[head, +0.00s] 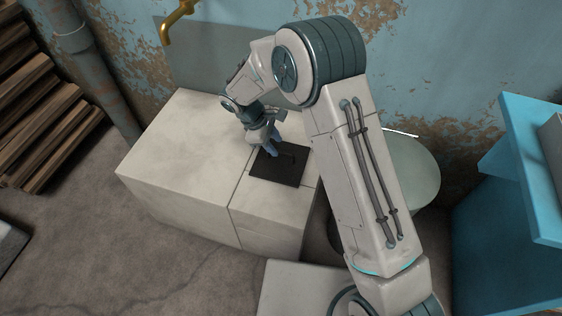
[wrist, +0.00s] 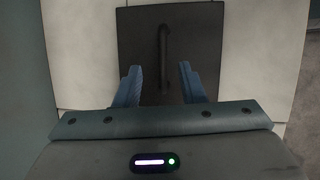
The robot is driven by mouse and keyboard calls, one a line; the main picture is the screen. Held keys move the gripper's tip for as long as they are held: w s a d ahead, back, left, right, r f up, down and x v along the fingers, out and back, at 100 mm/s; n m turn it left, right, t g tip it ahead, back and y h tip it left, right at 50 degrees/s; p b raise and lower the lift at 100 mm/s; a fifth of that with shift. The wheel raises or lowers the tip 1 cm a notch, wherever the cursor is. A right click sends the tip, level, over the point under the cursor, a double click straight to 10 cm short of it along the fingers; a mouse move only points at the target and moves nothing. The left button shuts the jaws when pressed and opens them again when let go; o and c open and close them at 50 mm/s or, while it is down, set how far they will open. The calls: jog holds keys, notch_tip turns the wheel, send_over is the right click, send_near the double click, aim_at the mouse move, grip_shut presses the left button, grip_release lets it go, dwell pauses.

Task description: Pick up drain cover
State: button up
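The drain cover (head: 284,170) is a dark square plate on top of the pale stone block, in the middle of the head view. In the wrist view the drain cover (wrist: 195,30) fills the upper middle and carries a dark bar handle (wrist: 164,50). My gripper (wrist: 161,73) is open, with one blue finger on each side of the handle's line. The fingertips appear apart from the handle, and its near end lies between them. In the head view my gripper (head: 272,152) is over the cover's far left part. I cannot tell the exact height above it.
The pale stone block (head: 180,160) has clear room left of the cover. A brass tap (head: 176,20) juts from the wall behind. A round pale basin or barrel (head: 412,165) and a blue cabinet (head: 510,200) stand to the right. Stacked wood (head: 40,120) is at far left.

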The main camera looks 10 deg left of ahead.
aim_at(280, 151)
jog(key=b+x, duration=0.2)
jog(key=x, duration=0.3)
jog(key=shift+s, duration=0.1)
grip_shut()
